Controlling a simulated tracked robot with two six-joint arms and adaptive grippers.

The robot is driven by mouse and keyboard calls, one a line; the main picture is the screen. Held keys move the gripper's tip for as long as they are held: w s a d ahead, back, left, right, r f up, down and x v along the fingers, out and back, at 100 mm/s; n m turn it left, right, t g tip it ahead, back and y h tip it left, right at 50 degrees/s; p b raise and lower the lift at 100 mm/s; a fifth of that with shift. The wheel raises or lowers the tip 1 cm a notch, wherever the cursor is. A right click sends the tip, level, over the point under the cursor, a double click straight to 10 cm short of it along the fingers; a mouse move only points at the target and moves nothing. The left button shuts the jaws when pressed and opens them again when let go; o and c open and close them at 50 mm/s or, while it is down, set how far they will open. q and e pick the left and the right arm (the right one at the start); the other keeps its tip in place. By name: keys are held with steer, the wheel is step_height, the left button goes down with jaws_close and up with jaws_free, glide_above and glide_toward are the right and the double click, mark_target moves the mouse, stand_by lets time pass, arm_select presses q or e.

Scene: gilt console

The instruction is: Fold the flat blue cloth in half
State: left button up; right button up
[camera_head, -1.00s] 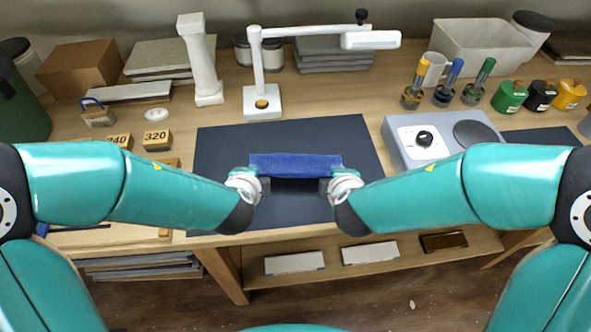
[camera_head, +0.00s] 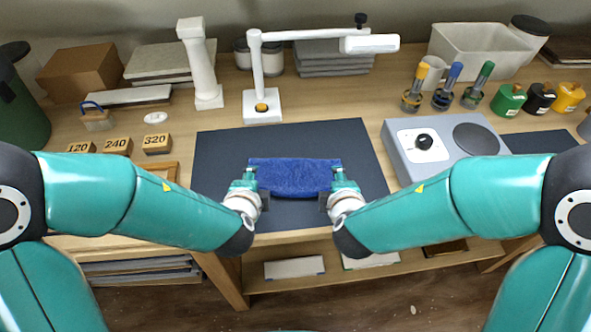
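The blue cloth (camera_head: 295,178) is over the dark mat (camera_head: 220,150) on the table, between my two grippers. It looks like a wide band, its lower edge bulging toward me. I cannot tell whether it touches the mat or how its layers lie. My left gripper (camera_head: 250,184) is at the cloth's left end and my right gripper (camera_head: 338,186) at its right end. Both appear closed on the cloth's ends, though the fingertips are small and partly hidden.
A grey hotplate device (camera_head: 415,170) stands right of the mat. A white lamp stand (camera_head: 262,105) is behind it. Labelled wooden blocks (camera_head: 157,144) lie to the left. Bottles and tools stand at the back right. The mat around the cloth is clear.

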arm_select(q)
steer(key=r, duration=0.1)
steer(key=s+r, duration=0.1)
steer(key=r, duration=0.1)
steer(key=shift+s+r, duration=0.2)
steer(key=shift+r, duration=0.1)
arm_select(e)
steer(key=r, duration=0.1)
steer(key=s+r, duration=0.1)
steer(key=r, duration=0.1)
steer(key=shift+s+r, duration=0.15)
steer(key=shift+r, duration=0.15)
arm_select(q)
steer(key=w+r+v, duration=0.1)
steer(key=v, duration=0.6)
arm_select(e)
steer(key=w+r+v, duration=0.1)
steer(key=v, duration=0.6)
steer(key=shift+r, duration=0.2)
arm_select(q)
steer(key=shift+r, duration=0.15)
